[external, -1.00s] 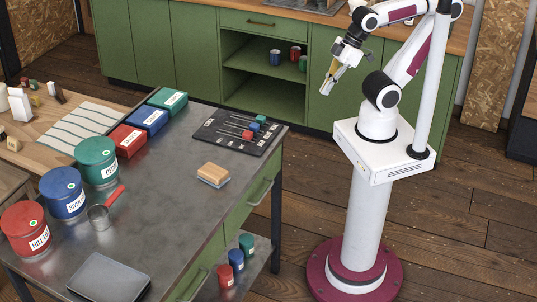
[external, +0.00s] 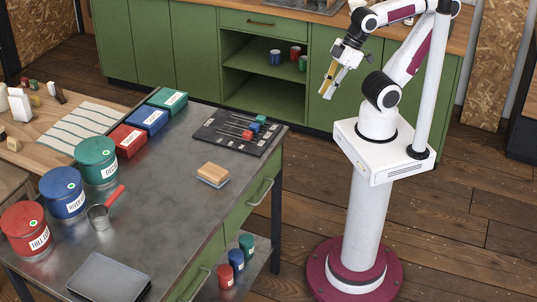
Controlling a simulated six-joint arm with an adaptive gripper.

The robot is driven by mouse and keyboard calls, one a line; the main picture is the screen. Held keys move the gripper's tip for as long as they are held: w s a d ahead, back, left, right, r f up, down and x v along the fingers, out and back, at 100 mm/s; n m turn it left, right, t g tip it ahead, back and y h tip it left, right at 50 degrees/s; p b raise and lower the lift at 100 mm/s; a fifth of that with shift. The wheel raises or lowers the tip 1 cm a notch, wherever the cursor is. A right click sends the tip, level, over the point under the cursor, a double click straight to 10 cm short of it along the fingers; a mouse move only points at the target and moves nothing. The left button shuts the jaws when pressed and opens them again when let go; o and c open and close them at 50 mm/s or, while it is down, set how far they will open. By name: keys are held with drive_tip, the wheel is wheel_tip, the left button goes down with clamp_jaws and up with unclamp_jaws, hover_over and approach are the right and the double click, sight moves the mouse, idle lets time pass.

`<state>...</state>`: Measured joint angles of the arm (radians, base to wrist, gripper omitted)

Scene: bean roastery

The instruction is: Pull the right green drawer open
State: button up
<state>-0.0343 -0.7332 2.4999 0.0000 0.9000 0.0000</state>
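The steel-topped work table has two green drawers on its side facing my arm. The right green drawer (external: 240,217) is at the far right end, with a pale bar handle (external: 261,192). It looks closed. The other green drawer (external: 207,261) is nearer the camera, with its own bar handle (external: 192,286). My gripper (external: 326,93) hangs in the air to the right of the table, above and away from the right drawer, pointing down. It touches nothing and appears empty.
On the table top (external: 180,205) are canisters, boxes, a scoop (external: 100,215), a sponge (external: 213,174) and a black tool tray (external: 238,132). A lower shelf (external: 259,262) below the drawers holds small jars. Green cabinets (external: 185,45) stand behind. The floor between table and my base is clear.

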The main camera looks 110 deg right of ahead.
drive_tip(key=w+a+f+n+g+y, duration=0.1)
drive_tip(key=w+a+f+n+g, duration=0.15)
drive_tip(key=a+f, duration=0.8)
drive_tip(key=w+a+f+n+g+y, duration=0.1)
drive_tip(key=w+a+f+g, duration=0.2)
drive_tip(key=a+f, duration=0.7)
drive_tip(key=w+a+f+t, duration=0.1)
drive_tip(key=w+a+f, duration=0.1)
drive_tip(key=a+f, duration=0.35)
drive_tip(key=w+a+f+t, duration=0.1)
drive_tip(key=a+f, duration=0.1)
drive_tip(key=f, duration=0.7)
drive_tip(key=w+d+f+n+t+h, duration=0.2)
drive_tip(key=w+d+f+t+h, duration=0.3)
drive_tip(key=d+f, duration=0.45)
drive_tip(key=w+d+r+n+t+h, duration=0.3)
drive_tip(key=d+r+h, duration=0.5)
drive_tip(key=r, duration=0.3)
drive_tip(key=shift+w+d+r+t, duration=0.3)
drive_tip(key=shift+w+t, duration=0.25)
drive_tip(key=shift+w, duration=0.35)
drive_tip(key=shift+a, duration=0.1)
